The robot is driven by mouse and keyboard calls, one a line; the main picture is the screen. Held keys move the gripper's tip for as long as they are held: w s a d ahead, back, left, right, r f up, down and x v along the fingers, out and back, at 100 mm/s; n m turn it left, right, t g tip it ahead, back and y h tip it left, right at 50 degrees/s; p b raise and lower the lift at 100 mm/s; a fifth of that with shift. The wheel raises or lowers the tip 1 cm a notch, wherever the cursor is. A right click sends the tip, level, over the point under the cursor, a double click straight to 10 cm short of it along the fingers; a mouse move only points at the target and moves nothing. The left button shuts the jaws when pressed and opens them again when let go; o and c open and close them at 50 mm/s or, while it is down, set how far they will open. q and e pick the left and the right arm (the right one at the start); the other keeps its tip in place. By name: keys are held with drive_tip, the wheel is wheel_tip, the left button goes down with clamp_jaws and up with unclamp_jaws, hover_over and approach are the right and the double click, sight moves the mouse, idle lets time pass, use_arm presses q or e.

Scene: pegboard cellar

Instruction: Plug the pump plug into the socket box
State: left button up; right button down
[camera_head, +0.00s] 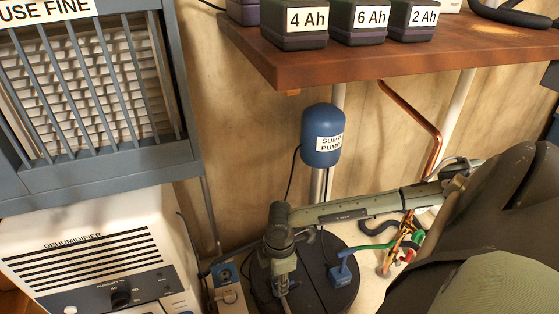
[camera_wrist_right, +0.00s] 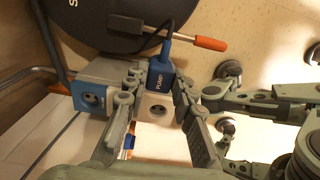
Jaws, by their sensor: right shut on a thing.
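The blue pump plug (camera_wrist_right: 159,77), marked PUMP, is between the fingertips of my right gripper (camera_wrist_right: 156,88) in the wrist view, with its dark cord running up behind it. The socket box shows in the wrist view with a blue-framed outlet (camera_wrist_right: 92,98) and a white outlet (camera_wrist_right: 155,109). The plug overlaps the upper edge of the white outlet, whose round recess still shows; I cannot tell whether they touch. In the head view the socket box (camera_head: 227,274) is left of my right gripper (camera_head: 284,289), whose fingers point down and hide the plug. My left gripper is out of view.
The blue sump pump (camera_head: 322,135) stands behind on a metal pipe above the dark round cover (camera_head: 330,292). The dehumidifier (camera_head: 95,260) is at the left. A wooden shelf (camera_head: 400,64) with batteries overhangs the back. An orange-ended rod (camera_wrist_right: 209,43) lies close to the plug.

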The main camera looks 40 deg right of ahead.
drive_tip(key=w+a+p, duration=0.1)
drive_tip(key=a, duration=0.5)
drive_tip(key=w+a+r+p, duration=0.1)
drive_tip(key=w+a, duration=0.1)
drive_tip(key=a, duration=0.4)
drive_tip(key=shift+w+a+r, duration=0.2)
drive_tip(key=shift+w+r, duration=0.05)
idle(0.7)
wheel_tip(320, 180, down, 3)
drive_tip(key=shift+b, duration=0.7)
drive_tip(key=shift+p, duration=0.85)
idle(1.6)
drive_tip(key=shift+f+b, duration=0.65)
drive_tip(key=shift+f, duration=0.85)
idle(1.0)
